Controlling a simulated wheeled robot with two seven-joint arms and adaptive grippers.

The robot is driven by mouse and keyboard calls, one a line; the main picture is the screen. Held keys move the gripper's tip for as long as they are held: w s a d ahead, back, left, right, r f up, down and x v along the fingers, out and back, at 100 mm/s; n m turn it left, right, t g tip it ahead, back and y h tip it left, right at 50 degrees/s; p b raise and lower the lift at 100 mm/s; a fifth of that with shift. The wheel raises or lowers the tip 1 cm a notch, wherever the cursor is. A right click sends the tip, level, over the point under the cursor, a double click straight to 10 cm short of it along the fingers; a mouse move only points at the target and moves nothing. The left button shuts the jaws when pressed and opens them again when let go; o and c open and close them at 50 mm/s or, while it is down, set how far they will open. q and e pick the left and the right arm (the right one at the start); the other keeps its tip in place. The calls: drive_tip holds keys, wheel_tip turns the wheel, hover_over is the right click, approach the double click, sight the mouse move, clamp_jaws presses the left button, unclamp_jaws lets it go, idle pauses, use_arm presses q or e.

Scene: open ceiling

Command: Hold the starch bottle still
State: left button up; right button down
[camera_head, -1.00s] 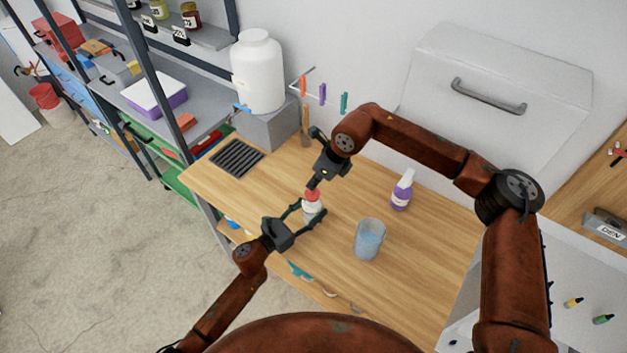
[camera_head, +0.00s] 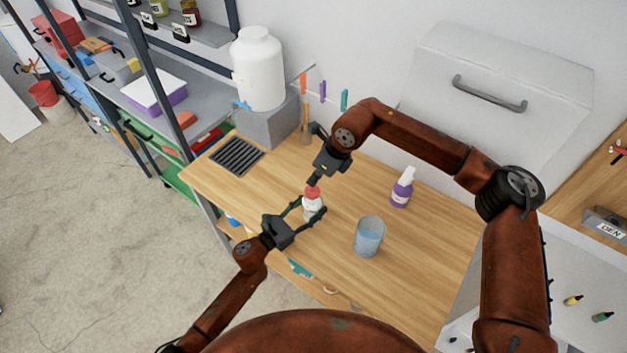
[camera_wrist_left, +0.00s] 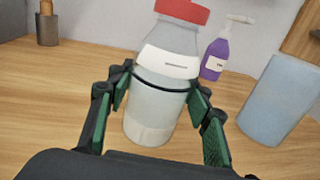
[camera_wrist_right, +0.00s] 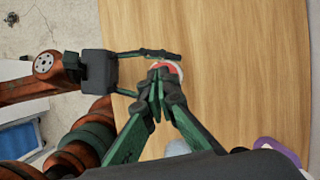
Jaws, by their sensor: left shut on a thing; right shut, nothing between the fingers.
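The starch bottle (camera_head: 312,206), pale with a white label and a red cap, stands upright on the wooden table. In the left wrist view the bottle (camera_wrist_left: 158,90) sits between the two green-padded fingers. My left gripper (camera_head: 309,211) is shut around its body from the near left side. My right gripper (camera_head: 313,184) is shut and empty, its fingertips just above the red cap. In the right wrist view its closed fingers (camera_wrist_right: 158,88) hide much of the cap; I cannot tell whether they touch it.
A clear blue cup (camera_head: 369,238) stands to the bottle's right, and a purple spray bottle (camera_head: 402,188) behind it. A white jug (camera_head: 259,70) on a grey block and a dark grate (camera_head: 237,156) are at the back left. The table's right front is clear.

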drive_tip(key=shift+r, duration=2.4)
use_arm(q)
drive_tip(key=o, duration=1.5)
